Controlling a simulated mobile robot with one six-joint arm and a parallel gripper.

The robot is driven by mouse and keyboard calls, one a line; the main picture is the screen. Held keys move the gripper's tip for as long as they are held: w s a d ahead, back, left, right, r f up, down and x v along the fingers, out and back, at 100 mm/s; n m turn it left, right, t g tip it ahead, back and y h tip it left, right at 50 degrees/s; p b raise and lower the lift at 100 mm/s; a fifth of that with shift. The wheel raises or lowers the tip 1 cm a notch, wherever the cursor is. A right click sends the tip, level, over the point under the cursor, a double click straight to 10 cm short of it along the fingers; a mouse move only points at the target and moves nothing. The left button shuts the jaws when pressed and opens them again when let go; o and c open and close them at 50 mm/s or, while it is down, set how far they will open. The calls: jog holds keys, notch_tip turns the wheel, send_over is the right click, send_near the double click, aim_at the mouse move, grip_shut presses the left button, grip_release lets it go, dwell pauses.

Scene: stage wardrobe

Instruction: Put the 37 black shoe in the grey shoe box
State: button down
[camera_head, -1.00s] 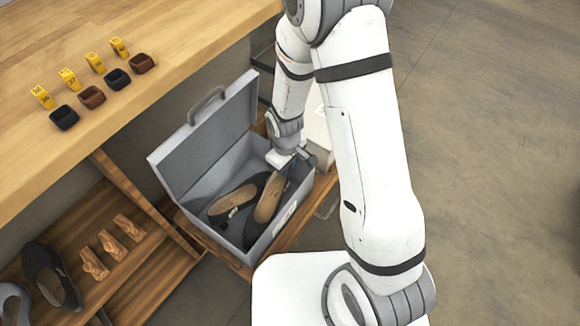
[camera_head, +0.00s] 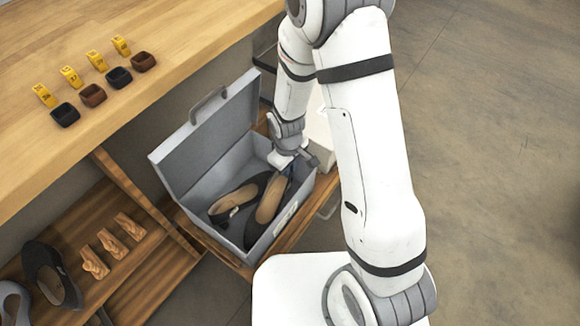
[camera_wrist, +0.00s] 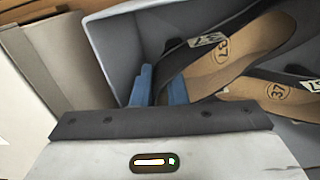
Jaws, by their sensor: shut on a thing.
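The grey shoe box (camera_head: 180,223) stands with its lid raised on a wooden shelf in the head view. A black shoe with a tan insole (camera_head: 266,203) is inside at the right. My gripper (camera_head: 291,172) reaches into the box and is shut on this shoe's edge. In the wrist view, blue fingertips (camera_wrist: 158,90) pinch the shoe, whose insole (camera_wrist: 225,62) is marked 37. A second black shoe (camera_head: 232,203) lies in the box beside it; its insole (camera_wrist: 262,92) is also marked 37. Whether the held shoe touches the box floor cannot be told.
Several yellow number tags (camera_head: 71,77) and small trays (camera_head: 93,95) sit on the wooden counter. Another black shoe (camera_head: 50,275) and wooden blocks (camera_head: 112,243) are on the lower shelf. A white box (camera_head: 319,137) stands behind my wrist. The floor at right is clear.

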jog(key=shift+f, duration=0.2)
jog(key=c, duration=1.4)
grip_release()
jog(key=shift+o, duration=0.2)
notch_tip(320, 180, up, 8)
jog(key=p, duration=0.2)
jog(key=shift+a, duration=0.15)
jog(key=shift+s+f, duration=0.1)
jog(key=s+d+r+m+p, duration=0.3)
jog(key=r+p, duration=0.4)
jog(key=r, duration=0.7)
jog(key=s+d+r+m+t+p, duration=0.1)
jog(key=s+d+r+m+p, duration=0.2)
jog(key=r, duration=1.2)
jog(key=s+d+r+m+t+p, duration=0.1)
jog(key=s+d+r+m+p, duration=0.2)
jog(key=s+d+r+p, duration=0.3)
notch_tip(320, 180, up, 9)
jog(key=d+p, duration=0.1)
jog(key=p, duration=0.4)
jog(key=shift+s+d+r+p, duration=0.2)
jog(key=shift+s+d+p, duration=0.15)
jog(key=shift+d+p, duration=0.05)
